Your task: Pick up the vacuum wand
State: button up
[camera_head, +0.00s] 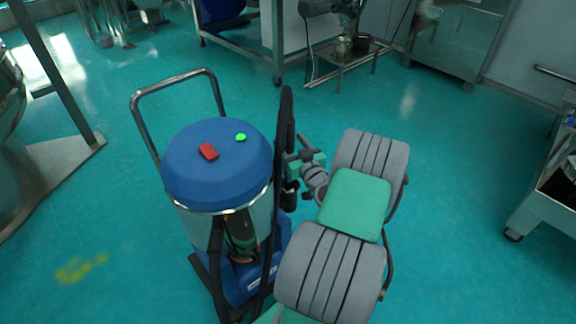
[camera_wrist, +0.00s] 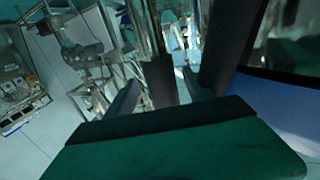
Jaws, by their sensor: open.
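The vacuum wand is not plain as a separate part in the head view, where a black upright tube (camera_head: 284,130) stands at the right side of the vacuum. In the wrist view a dark cylinder below a shiny metal tube, likely the wand (camera_wrist: 160,84), shows between the fingers of my gripper (camera_wrist: 161,79). My gripper is open, with one finger on each side of it; I cannot tell if they touch. In the head view my gripper (camera_head: 292,187) is beside the black tube, partly hidden by it and my wrist.
The vacuum has a blue lid (camera_head: 217,165) with a red block (camera_head: 208,152) and a green button (camera_head: 240,137). Its metal push handle (camera_head: 172,80) rises at the left. A steel cart (camera_head: 545,200) stands at the right. Green floor lies open around the vacuum.

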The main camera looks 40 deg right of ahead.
jog(key=x, duration=0.4)
jog(key=shift+w+a+r, duration=0.15)
jog(key=shift+w, duration=0.05)
jog(key=shift+c, duration=0.4)
grip_shut()
